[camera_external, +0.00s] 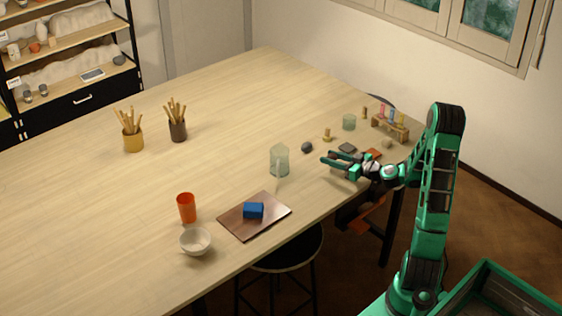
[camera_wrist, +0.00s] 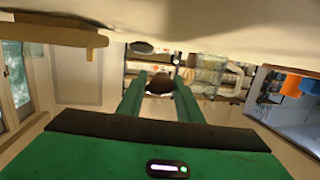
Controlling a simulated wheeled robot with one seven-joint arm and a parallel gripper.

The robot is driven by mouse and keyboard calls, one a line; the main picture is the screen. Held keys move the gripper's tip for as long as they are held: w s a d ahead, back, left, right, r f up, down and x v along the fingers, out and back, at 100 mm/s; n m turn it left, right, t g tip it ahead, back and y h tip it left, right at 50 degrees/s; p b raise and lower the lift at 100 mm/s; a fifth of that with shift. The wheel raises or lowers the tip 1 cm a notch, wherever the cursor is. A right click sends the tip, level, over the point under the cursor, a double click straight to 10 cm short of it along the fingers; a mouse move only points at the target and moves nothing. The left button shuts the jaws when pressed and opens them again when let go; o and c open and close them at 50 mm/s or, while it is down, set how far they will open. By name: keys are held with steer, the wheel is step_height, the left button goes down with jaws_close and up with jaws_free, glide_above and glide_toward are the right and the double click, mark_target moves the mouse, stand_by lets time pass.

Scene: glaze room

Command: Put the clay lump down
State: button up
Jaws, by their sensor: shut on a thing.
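My gripper (camera_external: 328,158) is over the right part of the table, pointing left. In the wrist view my gripper (camera_wrist: 160,76) has its two green fingers on either side of a small dark brown rounded thing, which I take to be the clay lump (camera_wrist: 159,84). The fingers are shut on it.
A dark grey lump (camera_external: 307,147) stands just beyond the fingertips. A glass mug (camera_external: 279,160) is to their left, a small wooden knob (camera_external: 327,135) behind. A tube rack (camera_external: 390,127) stands at right. The table's middle is clear.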

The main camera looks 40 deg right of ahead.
mark_target(331, 171)
steer(key=shift+f, duration=1.95)
steer(key=o, duration=1)
steer(key=shift+f, duration=0.1)
steer(key=shift+o, duration=0.2)
steer(key=v, duration=0.7)
steer(key=shift+s, duration=0.25)
